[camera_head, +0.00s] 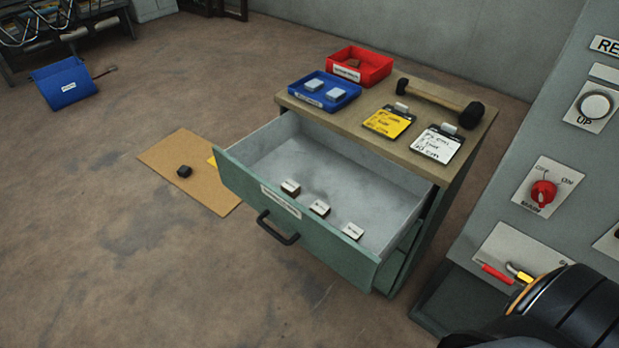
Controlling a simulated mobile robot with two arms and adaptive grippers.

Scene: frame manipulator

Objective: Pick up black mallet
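The black mallet (437,98) lies on top of the green drawer cabinet, at the back right. It has a tan handle and two dark ends: a small one at the left and a larger black one at the right edge of the top. Nothing touches it from above. A dark, rounded part with a yellow-orange band at the bottom right looks like part of my own arm. No fingertips show, and neither of my grippers is in view.
The cabinet top (381,149) also holds a red bin (373,78), a blue tray (325,104), a yellow clipboard (388,122) and a white clipboard (437,144). The open drawer (235,176) juts out, with small blocks inside. A grey control panel (560,150) stands close on the right.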

